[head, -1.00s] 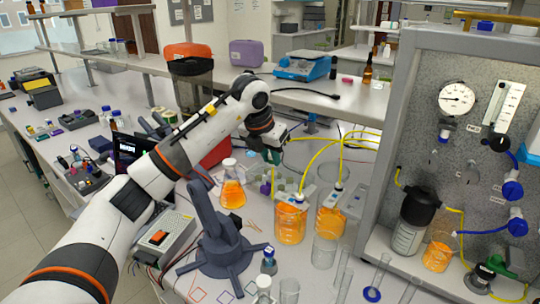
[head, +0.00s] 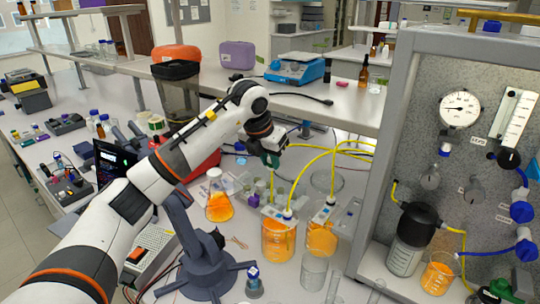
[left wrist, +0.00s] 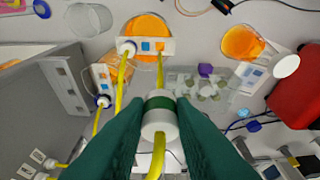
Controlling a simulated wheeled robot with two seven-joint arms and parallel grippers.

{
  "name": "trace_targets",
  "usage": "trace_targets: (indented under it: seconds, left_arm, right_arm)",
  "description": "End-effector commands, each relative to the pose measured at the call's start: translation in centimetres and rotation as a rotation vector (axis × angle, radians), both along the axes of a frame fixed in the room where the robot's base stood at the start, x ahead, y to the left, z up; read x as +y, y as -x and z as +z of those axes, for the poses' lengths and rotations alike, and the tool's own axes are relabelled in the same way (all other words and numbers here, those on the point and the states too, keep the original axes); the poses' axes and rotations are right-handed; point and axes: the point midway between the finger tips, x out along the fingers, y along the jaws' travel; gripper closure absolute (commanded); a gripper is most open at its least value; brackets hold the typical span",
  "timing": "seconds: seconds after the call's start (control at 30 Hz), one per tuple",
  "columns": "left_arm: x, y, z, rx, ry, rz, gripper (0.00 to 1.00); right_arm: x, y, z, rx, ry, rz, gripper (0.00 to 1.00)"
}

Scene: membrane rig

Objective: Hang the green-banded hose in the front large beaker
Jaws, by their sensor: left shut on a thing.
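My left gripper (head: 270,158) is shut on the white collar with a green band of the yellow hose (left wrist: 160,115). The hose's lower length (head: 271,187) hangs down from the gripper to the front large beaker (head: 278,243), which holds orange liquid. In the left wrist view the hose's far end meets the hole side of the white plate (left wrist: 142,47) on that beaker (left wrist: 147,27). I cannot tell whether the tip is inside. Another yellow hose (head: 289,200) stands in the same plate. My right gripper is not in view.
A second orange-filled beaker (head: 322,238) with a plate and hose stands just right. An orange flask (head: 219,205) is at left, an empty beaker (head: 313,272) in front. The grey rig cabinet (head: 400,120) bounds the right side. Yellow hoses loop behind the gripper.

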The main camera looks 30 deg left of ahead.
Motion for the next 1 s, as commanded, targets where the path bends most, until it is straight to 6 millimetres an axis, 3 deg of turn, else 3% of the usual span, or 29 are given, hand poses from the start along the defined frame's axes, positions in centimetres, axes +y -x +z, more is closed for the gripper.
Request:
trace_targets:
  seconds: [0.5,1.0]
  left_arm:
    - [0.0,0.0,-5.1,0.000,0.001,0.000,1.00]
    - [0.0,0.0,-6.6,0.000,0.001,0.000,1.00]
  right_arm:
    - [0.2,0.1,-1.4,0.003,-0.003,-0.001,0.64]
    - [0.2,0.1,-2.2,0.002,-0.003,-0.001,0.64]
